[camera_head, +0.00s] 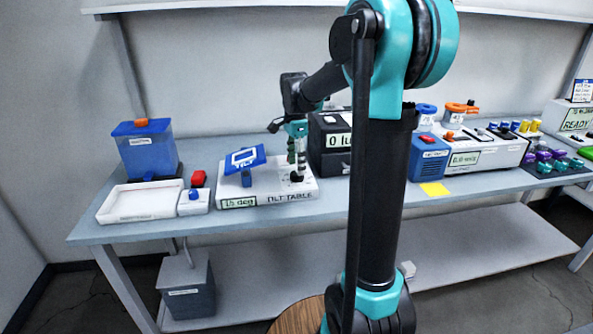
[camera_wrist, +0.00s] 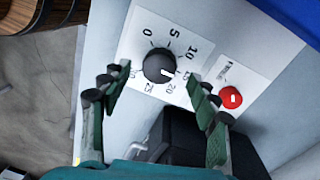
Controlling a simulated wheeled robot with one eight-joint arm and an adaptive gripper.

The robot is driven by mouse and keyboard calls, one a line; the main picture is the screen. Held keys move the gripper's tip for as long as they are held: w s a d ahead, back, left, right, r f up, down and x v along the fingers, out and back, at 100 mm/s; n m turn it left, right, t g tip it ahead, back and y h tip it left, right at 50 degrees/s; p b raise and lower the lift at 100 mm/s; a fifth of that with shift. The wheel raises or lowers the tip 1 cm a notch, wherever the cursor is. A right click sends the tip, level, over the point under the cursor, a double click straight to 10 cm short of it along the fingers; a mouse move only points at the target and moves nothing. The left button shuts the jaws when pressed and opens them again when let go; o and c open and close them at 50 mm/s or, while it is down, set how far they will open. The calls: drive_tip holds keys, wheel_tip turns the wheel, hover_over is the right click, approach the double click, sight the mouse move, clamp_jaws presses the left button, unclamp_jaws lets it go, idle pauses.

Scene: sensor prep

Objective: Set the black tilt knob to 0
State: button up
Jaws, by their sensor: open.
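The black tilt knob (camera_wrist: 159,66) sits on a white dial plate (camera_wrist: 140,38) marked from 0 to 25. Its white pointer line faces right and slightly down in the wrist view, toward the 15 side. My gripper (camera_wrist: 156,82) is open, its green fingers on either side of the knob and apart from it. In the head view my gripper (camera_head: 298,160) points down over the right part of the white tilt table (camera_head: 268,196), above the knob (camera_head: 297,177). The tilt table's front display (camera_head: 238,203) seems to read 15 deg.
A red button (camera_wrist: 231,97) is right of the dial. The tilted blue plate (camera_head: 245,159) stands left of my gripper. A black box (camera_head: 330,143) is close behind and right.

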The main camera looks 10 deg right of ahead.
sight(297, 176)
drive_tip(key=shift+f, duration=1.35)
drive_tip(key=shift+c, duration=0.3)
drive_tip(key=c, duration=1.1)
